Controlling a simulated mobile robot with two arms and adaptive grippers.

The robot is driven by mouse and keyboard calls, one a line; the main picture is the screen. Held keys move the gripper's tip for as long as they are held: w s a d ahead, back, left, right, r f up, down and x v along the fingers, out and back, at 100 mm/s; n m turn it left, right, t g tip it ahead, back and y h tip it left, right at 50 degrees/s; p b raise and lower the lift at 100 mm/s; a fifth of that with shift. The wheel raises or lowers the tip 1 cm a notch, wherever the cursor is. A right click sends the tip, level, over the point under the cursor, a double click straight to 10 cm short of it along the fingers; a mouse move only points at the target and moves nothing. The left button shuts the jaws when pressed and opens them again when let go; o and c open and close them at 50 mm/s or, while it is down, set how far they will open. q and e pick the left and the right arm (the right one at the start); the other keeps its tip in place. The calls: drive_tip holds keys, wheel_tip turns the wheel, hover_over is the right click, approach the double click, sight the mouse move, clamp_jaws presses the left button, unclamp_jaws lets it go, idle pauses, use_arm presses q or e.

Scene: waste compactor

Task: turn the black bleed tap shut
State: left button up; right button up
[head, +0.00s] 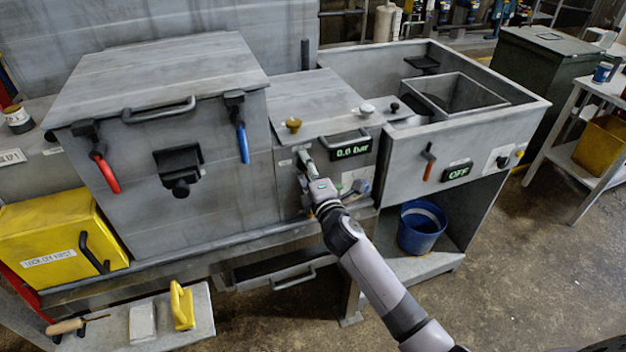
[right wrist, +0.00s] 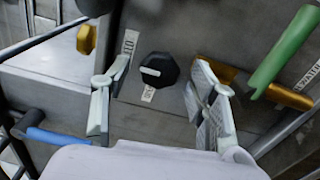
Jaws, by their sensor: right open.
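The black bleed tap appears to be the faceted black knob (right wrist: 158,68) with a short white bar on its face, on a grey panel in the right wrist view. Small labels are beside it, too blurred to read. My right gripper (right wrist: 161,80) is open, with one pale finger on each side of the knob. I see gaps between fingers and knob, and cannot tell how far in front the fingertips are. In the head view my right gripper (head: 306,163) reaches the panel left of the pressure display and hides most of that area. My left gripper is out of view.
The green display (head: 352,150) reads 0.0 bar. A green handle (right wrist: 286,50) and a brass part (right wrist: 288,96) lie right of the fingers in the wrist view, and a blue handle (right wrist: 55,137) lies left. A blue bucket (head: 420,229) stands below the open bin.

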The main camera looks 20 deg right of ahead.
drive_tip(key=s, duration=1.1)
drive_tip(key=shift+s+d, duration=0.2)
drive_tip(key=s+d+f+m+g, duration=0.1)
drive_tip(key=s+f+m+g, duration=0.25)
drive_tip(key=f, duration=0.85)
drive_tip(key=s+f+m+g, duration=0.2)
drive_tip(key=s+f, duration=0.3)
drive_tip(key=f, duration=0.7)
drive_tip(key=s+d+f+m+g, duration=0.1)
drive_tip(key=s+f+m+g, duration=0.2)
drive_tip(key=f, duration=0.8)
drive_tip(key=s+f+m+g, duration=0.2)
drive_tip(key=s+f, duration=0.5)
drive_tip(key=s, duration=0.5)
drive_tip(key=s+d+f+m+g, duration=0.1)
drive_tip(key=s+f+m+g, duration=0.2)
drive_tip(key=s+f, duration=0.4)
drive_tip(key=s+f+m+g, duration=0.3)
drive_tip(key=s+f, duration=0.4)
drive_tip(key=s, duration=1.1)
drive_tip(key=shift+d+f+h, duration=0.2)
drive_tip(key=shift+f+h, duration=0.05)
drive_tip(key=shift+h, duration=0.05)
drive_tip(key=shift+m+g, duration=0.25)
